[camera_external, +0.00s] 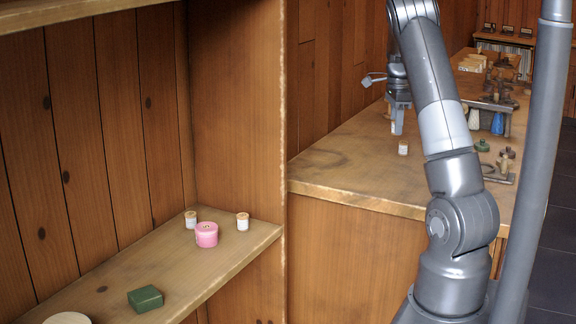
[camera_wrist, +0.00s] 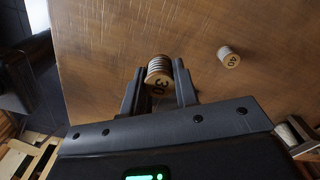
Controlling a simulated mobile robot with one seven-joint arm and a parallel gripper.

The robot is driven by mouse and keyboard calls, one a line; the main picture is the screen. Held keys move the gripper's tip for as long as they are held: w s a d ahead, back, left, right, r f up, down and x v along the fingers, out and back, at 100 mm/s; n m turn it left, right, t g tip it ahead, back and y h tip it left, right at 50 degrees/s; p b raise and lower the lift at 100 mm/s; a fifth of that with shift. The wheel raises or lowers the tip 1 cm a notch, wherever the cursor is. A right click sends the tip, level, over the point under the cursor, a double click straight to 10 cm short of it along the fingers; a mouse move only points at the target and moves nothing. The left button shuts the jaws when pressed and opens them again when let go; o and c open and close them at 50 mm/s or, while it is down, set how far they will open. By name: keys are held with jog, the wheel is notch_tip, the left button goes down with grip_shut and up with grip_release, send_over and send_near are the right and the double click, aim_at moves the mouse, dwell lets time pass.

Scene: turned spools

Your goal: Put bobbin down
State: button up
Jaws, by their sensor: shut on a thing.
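My gripper (camera_external: 397,128) is over the wooden counter (camera_external: 335,182), fingers pointing down. In the external view the held bobbin cannot be made out clearly. A second, similar bobbin (camera_wrist: 228,57), also numbered, stands apart to the right in the wrist view. A small white bobbin with a wooden top (camera_external: 403,148) stands on the counter by the fingertips in the external view. I cannot tell whether the held bobbin touches the counter.
A lower shelf (camera_external: 240,245) at left holds small white spools (camera_external: 242,221), a pink cylinder (camera_external: 206,235) and a green block (camera_external: 145,298). Farther along the counter are a rack with a blue item (camera_external: 497,123) and green spools (camera_external: 482,145). The counter's left part is clear.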

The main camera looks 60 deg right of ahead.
jog(key=w+a+r+n, duration=0.3)
jog(key=a+n, duration=0.1)
jog(key=a, duration=1.3)
jog(key=w+a+r+n, duration=0.25)
jog(key=a+n, duration=0.25)
jog(key=a, duration=1.2)
jog(key=w+a+r+n, duration=0.2)
jog(key=w+a+n, duration=0.2)
jog(key=a, duration=1.3)
jog(key=w+a+f+n, duration=0.4)
jog(key=n, duration=0.2)
jog(key=w+d+f+n, duration=0.7)
jog(key=f, duration=0.4)
jog(key=m, duration=0.8)
send_over(188, 281)
notch_tip(188, 281, down, 5)
jog(key=shift+d+f, duration=0.1)
jog(key=shift+f, duration=2.05)
